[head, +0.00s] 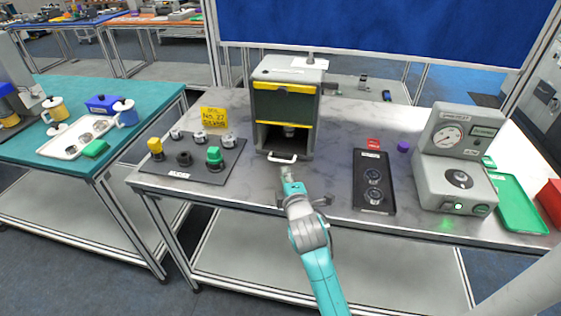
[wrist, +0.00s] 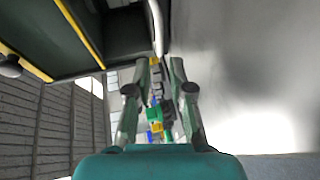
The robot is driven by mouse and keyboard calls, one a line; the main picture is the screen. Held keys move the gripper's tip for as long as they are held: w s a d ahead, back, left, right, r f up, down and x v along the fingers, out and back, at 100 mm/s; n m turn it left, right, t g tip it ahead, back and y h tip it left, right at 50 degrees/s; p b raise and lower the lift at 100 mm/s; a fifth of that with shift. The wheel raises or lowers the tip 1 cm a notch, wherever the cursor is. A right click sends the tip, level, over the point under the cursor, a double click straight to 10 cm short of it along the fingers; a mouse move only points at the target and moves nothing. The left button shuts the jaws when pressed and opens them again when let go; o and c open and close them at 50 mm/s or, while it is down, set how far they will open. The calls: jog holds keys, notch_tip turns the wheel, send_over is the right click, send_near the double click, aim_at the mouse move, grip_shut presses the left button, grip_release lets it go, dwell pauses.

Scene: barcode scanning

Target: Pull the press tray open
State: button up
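The press (head: 262,102) is a grey box with a dark front panel and yellow trim, standing at the back middle of the marble-topped table. Its tray handle (head: 283,159), a pale bar, sticks out at the bottom front, and the tray looks pushed in. My gripper (head: 287,174) is just in front of the handle. In the wrist view my gripper (wrist: 160,62) has its two fingers apart with the handle (wrist: 157,28) just beyond the tips. I cannot tell whether they touch. The press (wrist: 105,32) fills the upper left there.
A dark board (head: 206,172) with several knobs and parts lies left of the press. A black tray (head: 373,204) with round parts lies to the right. A grey gauge device (head: 443,172) and a green tray (head: 520,205) stand farther right.

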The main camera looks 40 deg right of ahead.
jog(key=x, duration=0.8)
jog(key=shift+w+d, duration=0.15)
jog(key=shift+w, duration=0.1)
grip_shut()
